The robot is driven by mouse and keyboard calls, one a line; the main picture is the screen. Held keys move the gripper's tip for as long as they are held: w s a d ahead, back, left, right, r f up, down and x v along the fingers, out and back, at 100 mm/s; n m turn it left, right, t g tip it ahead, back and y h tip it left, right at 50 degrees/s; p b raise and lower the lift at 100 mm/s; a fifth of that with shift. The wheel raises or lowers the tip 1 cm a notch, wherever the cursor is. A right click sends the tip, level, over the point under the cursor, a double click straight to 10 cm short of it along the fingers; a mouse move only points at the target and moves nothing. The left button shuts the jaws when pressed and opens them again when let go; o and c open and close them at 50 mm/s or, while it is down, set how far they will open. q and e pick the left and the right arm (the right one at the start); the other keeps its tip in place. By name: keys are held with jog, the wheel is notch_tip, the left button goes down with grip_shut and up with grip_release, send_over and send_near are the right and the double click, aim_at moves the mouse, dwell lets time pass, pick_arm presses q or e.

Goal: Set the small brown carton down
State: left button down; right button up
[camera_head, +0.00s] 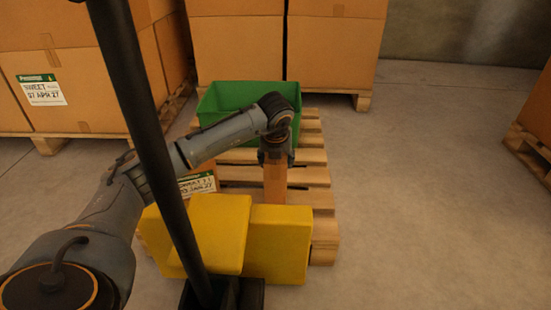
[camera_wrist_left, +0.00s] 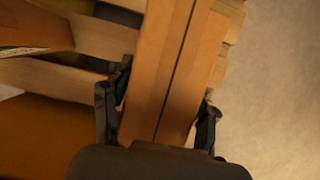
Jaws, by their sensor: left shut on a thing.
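The small brown carton (camera_head: 274,186) is upright and narrow in the head view, between the green crate and the yellow blocks. My left gripper (camera_head: 276,158) points down and is shut on its upper part. In the left wrist view the carton (camera_wrist_left: 172,65), with a dark seam along it, lies between the two fingers of my left gripper (camera_wrist_left: 158,112). The carton's lower end meets the yellow block's edge in the picture, so I cannot tell whether it touches the pallet (camera_head: 316,175). My right gripper is not in view.
A green crate (camera_head: 226,98) stands at the pallet's far end. Yellow blocks (camera_head: 281,243) stand at its near end, and a labelled carton (camera_head: 198,182) lies to the left. Stacked large cartons (camera_head: 236,50) stand behind. Bare floor (camera_head: 420,190) is clear to the right.

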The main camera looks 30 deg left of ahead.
pick_arm(q)
notch_tip(320, 180, down, 3)
jog(key=shift+w+f+b, duration=0.1)
jog(key=shift+b, duration=1.1)
jog(key=shift+c, duration=2)
grip_release()
jog(key=shift+f, duration=0.1)
